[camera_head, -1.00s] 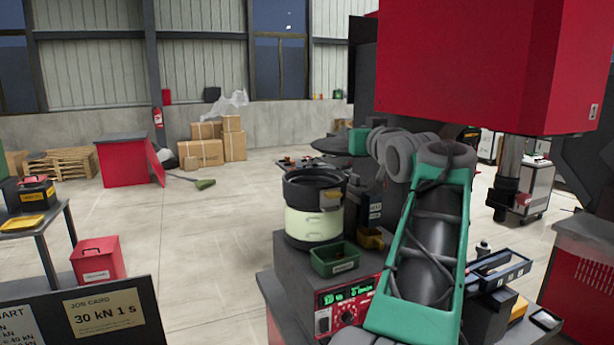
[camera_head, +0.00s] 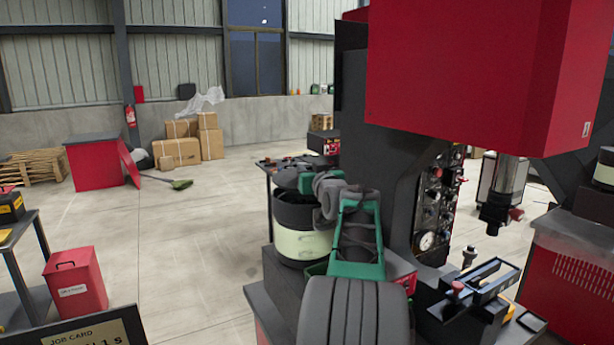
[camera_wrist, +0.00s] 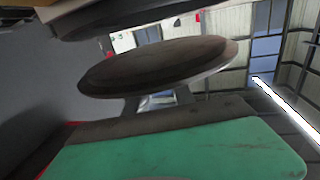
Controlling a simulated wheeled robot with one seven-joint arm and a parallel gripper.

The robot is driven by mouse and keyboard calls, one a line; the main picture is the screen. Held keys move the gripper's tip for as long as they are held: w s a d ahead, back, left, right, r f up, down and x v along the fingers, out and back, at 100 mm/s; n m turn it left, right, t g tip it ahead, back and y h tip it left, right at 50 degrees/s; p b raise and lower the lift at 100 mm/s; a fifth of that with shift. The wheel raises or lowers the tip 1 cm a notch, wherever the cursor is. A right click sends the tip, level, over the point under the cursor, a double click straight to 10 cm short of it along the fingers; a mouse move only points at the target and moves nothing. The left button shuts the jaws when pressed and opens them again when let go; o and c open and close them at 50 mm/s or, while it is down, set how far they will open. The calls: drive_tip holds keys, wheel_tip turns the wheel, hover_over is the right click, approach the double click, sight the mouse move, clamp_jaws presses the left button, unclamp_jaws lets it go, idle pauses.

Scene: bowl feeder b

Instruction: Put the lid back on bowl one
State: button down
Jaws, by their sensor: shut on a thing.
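A black bowl feeder with a cream band (camera_head: 302,243) stands on a dark stand, partly behind my arm. No number shows on it, so I cannot tell that it is bowl one. My gripper (camera_head: 299,181) is above its rim, mostly hidden behind my grey wrist. It is shut on a dark round lid (camera_head: 285,178), whose edge shows left of the gripper, over the bowl. In the wrist view the lid (camera_wrist: 160,68) is a broad dark disc, slightly tilted in the picture. Whether the lid touches the rim is hidden.
A red machine head (camera_head: 470,75) hangs over the right side, with a gauge panel (camera_head: 430,205) below it. A black tray (camera_head: 485,283) lies at the right. Another dark banded bowl (camera_head: 598,200) shows at the right edge.

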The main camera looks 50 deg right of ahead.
drive_tip(key=f, duration=0.2)
drive_tip(key=w+f+p, duration=0.1)
drive_tip(key=shift+d+f, duration=0.2)
drive_tip(key=shift+f, duration=0.15)
drive_tip(key=shift+f+b, duration=0.35)
drive_tip(key=shift+f, duration=0.05)
drive_tip(key=c, duration=1.1)
unclamp_jaws()
drive_tip(key=shift+o, duration=0.2)
